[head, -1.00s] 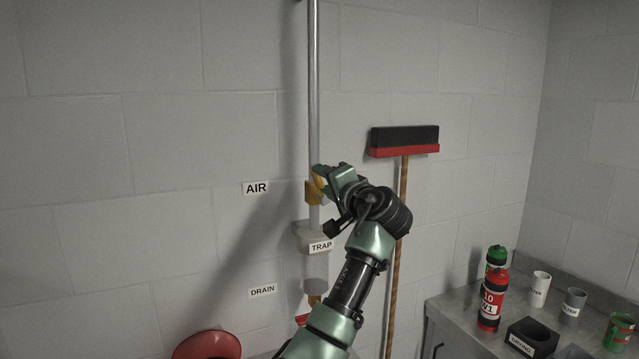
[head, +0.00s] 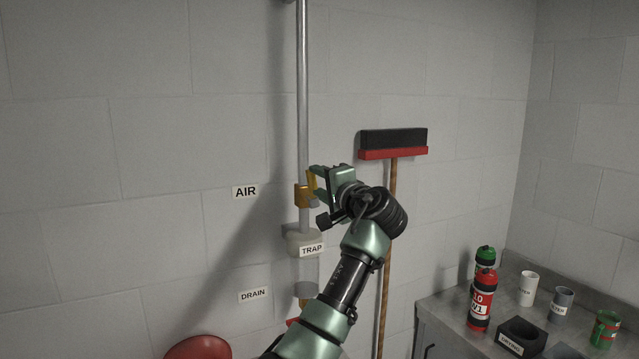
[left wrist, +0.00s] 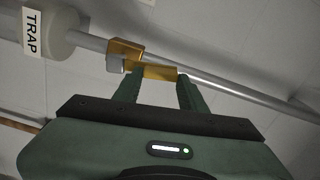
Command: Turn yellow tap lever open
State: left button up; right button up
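The yellow tap lever (head: 312,182) sits on a brass valve (head: 301,196) on the vertical metal pipe, between the AIR label and the trap. In the left wrist view the lever (left wrist: 152,72) runs out from the brass valve (left wrist: 124,48) across the fingertips. My left gripper (head: 321,186) is at the lever, just right of the pipe. In the left wrist view its two fingers (left wrist: 160,84) are apart, with the lever at their tips. Contact with the lever is not clear. My right gripper is in neither view.
The trap (head: 300,240) is on the pipe just below. A broom (head: 391,200) leans on the wall close right of my arm. A bench (head: 455,330) with bottles and cups is at lower right. A red bowl-like thing (head: 198,348) is at lower left.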

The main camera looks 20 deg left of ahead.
pick_arm(q)
jog(key=o, duration=0.4)
jog(key=shift+c, duration=0.2)
jog(key=shift+w, duration=0.1)
jog(key=b+v, duration=0.4)
jog(key=v, duration=0.4)
jog(key=shift+b, duration=0.3)
